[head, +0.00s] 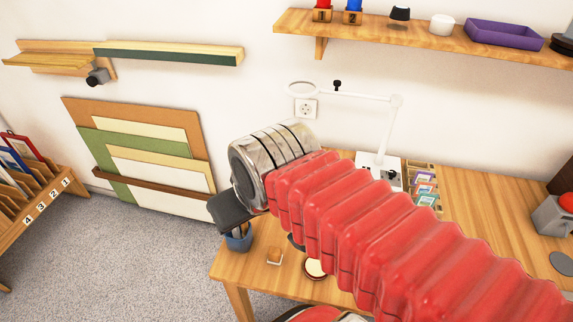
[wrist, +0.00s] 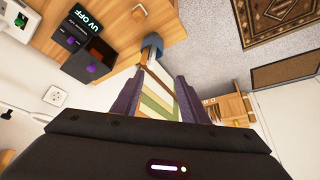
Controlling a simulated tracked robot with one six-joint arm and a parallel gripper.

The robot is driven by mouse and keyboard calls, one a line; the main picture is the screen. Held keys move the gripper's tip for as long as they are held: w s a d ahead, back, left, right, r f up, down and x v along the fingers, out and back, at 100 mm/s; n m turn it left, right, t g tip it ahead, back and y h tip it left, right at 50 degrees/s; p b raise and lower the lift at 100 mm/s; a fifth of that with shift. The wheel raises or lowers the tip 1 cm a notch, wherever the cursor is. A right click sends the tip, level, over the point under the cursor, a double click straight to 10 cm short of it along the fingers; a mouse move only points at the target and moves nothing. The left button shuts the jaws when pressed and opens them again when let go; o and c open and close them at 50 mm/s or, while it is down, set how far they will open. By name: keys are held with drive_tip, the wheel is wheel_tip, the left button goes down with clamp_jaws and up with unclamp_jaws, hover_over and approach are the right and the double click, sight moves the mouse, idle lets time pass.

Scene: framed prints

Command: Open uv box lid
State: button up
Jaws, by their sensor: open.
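The UV box (wrist: 92,68) shows in the wrist view at upper left as a dark box with purple knobs. In the head view my gripper shows only as a dark piece (head: 232,211) past the table's left end. I cannot make out the box there; my red arm covers much of the tabletop.
A wall shelf (head: 430,38) is above. Carpet (head: 135,255) lies open left of the table.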

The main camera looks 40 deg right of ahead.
drive_tip(key=w+d+r+g, duration=0.1)
drive_tip(key=w+d+g, duration=0.3)
drive_tip(key=w+d, duration=1.15)
drive_tip(key=w+d+f+g, duration=0.1)
drive_tip(key=w+d+f, duration=0.3)
drive_tip(key=d, duration=0.4)
drive_tip(key=shift+w+d+f+m+g, duration=0.15)
drive_tip(key=shift+w+d+m+g, duration=0.2)
drive_tip(key=shift+w, duration=0.3)
wheel_tip(320, 180, down, 14)
drive_tip(key=shift+r, duration=0.1)
drive_tip(key=shift+c, duration=0.4)
clamp_jaws()
